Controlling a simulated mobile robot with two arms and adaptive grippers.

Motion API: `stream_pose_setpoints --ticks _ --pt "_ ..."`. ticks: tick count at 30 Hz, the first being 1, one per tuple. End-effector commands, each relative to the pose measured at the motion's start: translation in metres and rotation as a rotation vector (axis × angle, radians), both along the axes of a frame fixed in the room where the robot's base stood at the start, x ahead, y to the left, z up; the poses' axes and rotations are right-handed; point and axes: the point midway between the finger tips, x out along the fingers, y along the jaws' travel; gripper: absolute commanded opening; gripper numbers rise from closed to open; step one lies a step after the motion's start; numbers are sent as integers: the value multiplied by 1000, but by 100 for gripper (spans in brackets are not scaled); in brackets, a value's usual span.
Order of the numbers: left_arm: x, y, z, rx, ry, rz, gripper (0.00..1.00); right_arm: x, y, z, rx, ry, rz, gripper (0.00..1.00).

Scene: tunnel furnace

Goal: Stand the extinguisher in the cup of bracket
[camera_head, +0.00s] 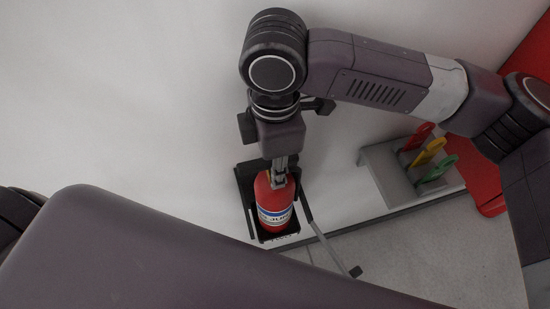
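The extinguisher (272,212) is a red cylinder with a white and blue label band, upright or nearly so, below the middle of the head view. It is within the outline of the black bracket (243,183), whose back plate is against the pale wall and whose front edge shows below the extinguisher. Whether its base rests on the cup floor is hidden. My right gripper (280,175) points down at the extinguisher's top, its fingers close together around the neck or handle there. My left gripper is not in view.
A thin grey bar (330,246) with a dark end knob slants out from the bracket's right side. A grey holder (385,178) with red, yellow and green handles stands to the right, near a red surface (488,195). Grey floor (440,255) shows at the lower right.

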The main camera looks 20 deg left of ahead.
Motion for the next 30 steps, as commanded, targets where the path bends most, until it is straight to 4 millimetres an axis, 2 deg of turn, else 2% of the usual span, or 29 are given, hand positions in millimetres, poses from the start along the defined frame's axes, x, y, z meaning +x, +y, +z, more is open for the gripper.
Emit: stream_pose_setpoints --ticks 7,8,12,23,26,30 --pt "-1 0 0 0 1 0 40 0 1 1 4 -2 0 0" --pt "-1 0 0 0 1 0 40 0 0 -2 -1 0 0 22" --pt "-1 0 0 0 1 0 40 0 0 -1 -1 0 0 38" --pt "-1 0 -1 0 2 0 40 0 0 3 -1 -1 0 39" --pt "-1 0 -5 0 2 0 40 1 1 14 0 -2 0 39" --pt "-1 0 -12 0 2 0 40 1 1 41 1 -3 -1 39"
